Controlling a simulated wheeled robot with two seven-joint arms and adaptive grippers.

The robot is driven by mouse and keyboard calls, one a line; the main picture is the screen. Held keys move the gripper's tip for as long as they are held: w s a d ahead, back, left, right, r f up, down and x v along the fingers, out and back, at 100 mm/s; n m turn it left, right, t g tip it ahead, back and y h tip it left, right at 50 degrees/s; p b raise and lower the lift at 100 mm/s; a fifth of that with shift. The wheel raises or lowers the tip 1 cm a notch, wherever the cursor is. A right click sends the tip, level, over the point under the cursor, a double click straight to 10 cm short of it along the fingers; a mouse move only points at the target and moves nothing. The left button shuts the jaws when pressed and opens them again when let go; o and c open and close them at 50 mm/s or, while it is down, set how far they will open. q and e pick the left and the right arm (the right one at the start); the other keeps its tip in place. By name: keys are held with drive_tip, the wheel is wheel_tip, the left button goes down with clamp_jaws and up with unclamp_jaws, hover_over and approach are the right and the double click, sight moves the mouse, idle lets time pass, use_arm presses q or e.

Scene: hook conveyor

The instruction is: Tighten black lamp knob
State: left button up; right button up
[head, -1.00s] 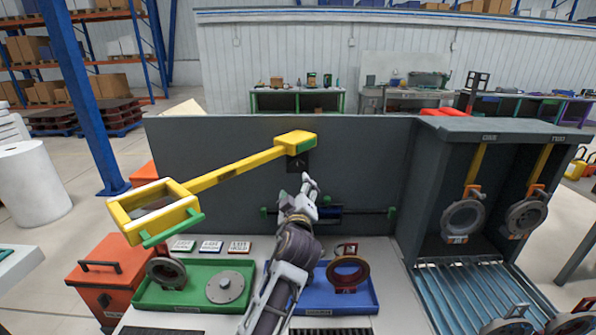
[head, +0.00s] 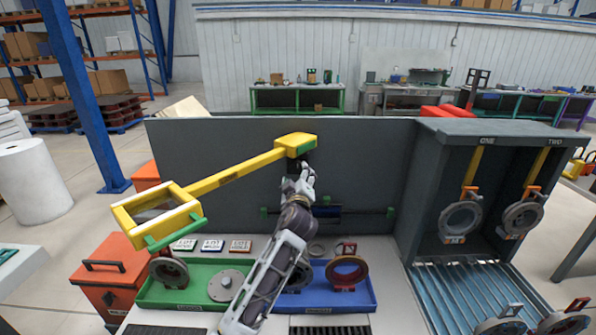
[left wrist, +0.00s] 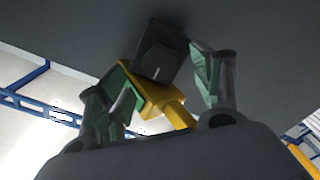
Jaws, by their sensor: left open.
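The black lamp knob (left wrist: 158,50) sits on the dark panel at the base of the yellow lamp arm (head: 238,168). The arm slants down left to the lamp's framed yellow head (head: 160,212). In the head view my left gripper (head: 303,174) is just below the arm's base and hides most of the knob. In the left wrist view my left gripper (left wrist: 168,80) is open, with green-padded fingers on either side below the knob. I cannot tell whether a finger touches it. My right gripper is not in view.
A green tray (head: 155,291) and a blue tray (head: 362,295) with round parts stand on the bench below. A grey cabinet (head: 425,190) with hanging rings stands at the right. A red toolbox (head: 105,275) is at the left.

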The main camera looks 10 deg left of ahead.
sight(298, 170)
use_arm(q)
drive_tip(key=shift+w+a+p, duration=0.25)
drive_tip(key=shift+w, duration=0.8)
drive_tip(key=shift+w+a+p, duration=0.2)
drive_tip(key=shift+w+p, duration=0.05)
drive_tip(key=shift+w, duration=0.8)
drive_tip(key=c, duration=1.1)
drive_tip(key=shift+o, duration=0.2)
